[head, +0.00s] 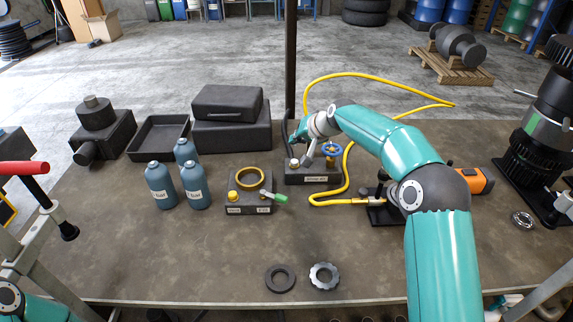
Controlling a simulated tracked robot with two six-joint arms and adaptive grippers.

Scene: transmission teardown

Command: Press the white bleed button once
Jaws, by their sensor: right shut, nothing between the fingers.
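A dark valve block (322,179) stands near the middle of the table, with a blue handwheel (332,152) and a yellow hose on its right. A small pale button (293,163) sits on its left part. My right gripper (294,141) is shut and empty, just above this button, with a small gap seeming to remain. A second dark block (248,208) with a yellow ring and a green lever stands nearer, to the left. The labels are too small to read. My left gripper is out of view.
Several blue bottles (160,187) stand left of the nearer block. A black tray (158,137) and dark cases (232,137) are behind. The yellow hose (347,172) loops right of the valve block. Two rings (324,276) lie at the front edge; the front left table is clear.

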